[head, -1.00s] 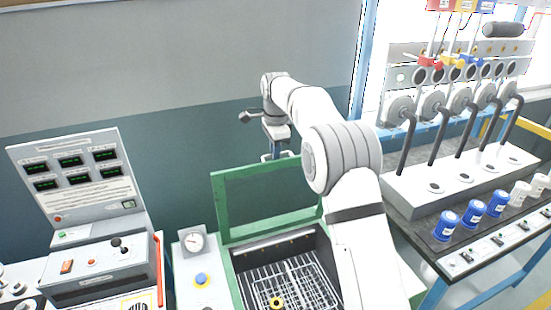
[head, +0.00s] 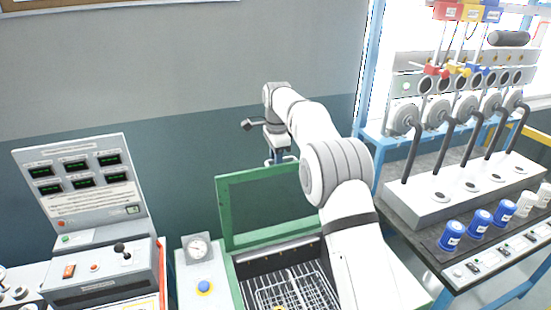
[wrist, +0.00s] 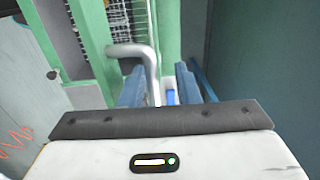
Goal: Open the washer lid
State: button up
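The washer lid (head: 228,214) is a green frame that stands raised, steeply upright, at the back of the washer (head: 238,297) in the head view. The washer's inside is exposed, with a wire basket (head: 290,290) in it. My gripper (head: 280,160) is at the lid's top edge, fingers down, partly behind my arm. In the wrist view the two blue fingers (wrist: 160,88) are apart, with a bent grey metal handle (wrist: 146,55) between them. Whether they touch the handle is not clear. The lid's right part is hidden by my arm.
A gauge box with a blue button (head: 204,287) stands left of the washer. A control console (head: 100,270) is further left. A wall is behind.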

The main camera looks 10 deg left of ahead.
jog(key=shift+o, duration=0.2)
jog(key=shift+s+d+r, duration=0.15)
jog(key=shift+d+r, duration=0.1)
jog(key=shift+r, duration=0.1)
jog(key=shift+a+r, duration=0.1)
jog(key=shift+r, duration=0.1)
jog(key=r, duration=0.7)
jog(key=shift+s+r, duration=0.2)
jog(key=shift+s, duration=0.05)
jog(key=shift+d, duration=0.2)
